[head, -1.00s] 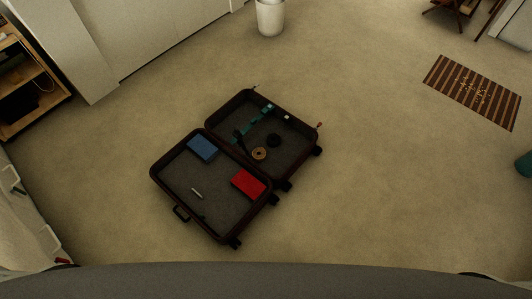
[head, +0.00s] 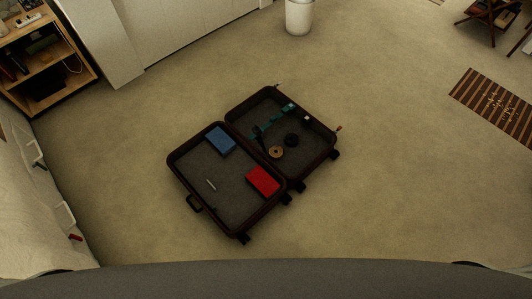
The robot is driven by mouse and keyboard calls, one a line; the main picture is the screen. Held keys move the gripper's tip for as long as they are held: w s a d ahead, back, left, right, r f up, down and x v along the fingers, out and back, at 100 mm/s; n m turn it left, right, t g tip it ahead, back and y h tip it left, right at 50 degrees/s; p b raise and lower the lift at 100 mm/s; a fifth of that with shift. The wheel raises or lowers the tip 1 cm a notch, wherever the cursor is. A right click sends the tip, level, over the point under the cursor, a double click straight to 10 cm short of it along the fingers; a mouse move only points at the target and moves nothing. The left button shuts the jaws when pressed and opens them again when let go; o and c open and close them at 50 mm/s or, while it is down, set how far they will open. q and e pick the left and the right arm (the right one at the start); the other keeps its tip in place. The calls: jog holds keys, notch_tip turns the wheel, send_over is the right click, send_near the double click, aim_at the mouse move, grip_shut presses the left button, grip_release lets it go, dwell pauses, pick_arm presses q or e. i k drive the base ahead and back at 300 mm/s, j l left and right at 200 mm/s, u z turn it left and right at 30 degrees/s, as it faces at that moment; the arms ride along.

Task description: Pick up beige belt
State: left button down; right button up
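The beige belt (head: 276,152) looks like a small tan coil. It lies in the far right half of an open suitcase (head: 184,185) on the floor, near the hinge side. A black coil (head: 292,140) lies just right of it, and a teal item (head: 266,128) lies behind it. Neither of my grippers shows in the head view, so I cannot see their state.
The near left half holds a blue box (head: 221,140), a red box (head: 263,181) and a thin light stick (head: 211,185). Carpet around the suitcase is clear. A wooden shelf (head: 62,95) stands left, a white bin (head: 299,17) at the back, a striped mat (head: 493,104) right.

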aim_at(274, 150)
jog(key=i+l+u, duration=0.1)
jog(key=l+u, duration=0.3)
jog(key=i+l+u, duration=0.1)
jog(key=u, duration=0.3)
jog(key=l+u, duration=0.4)
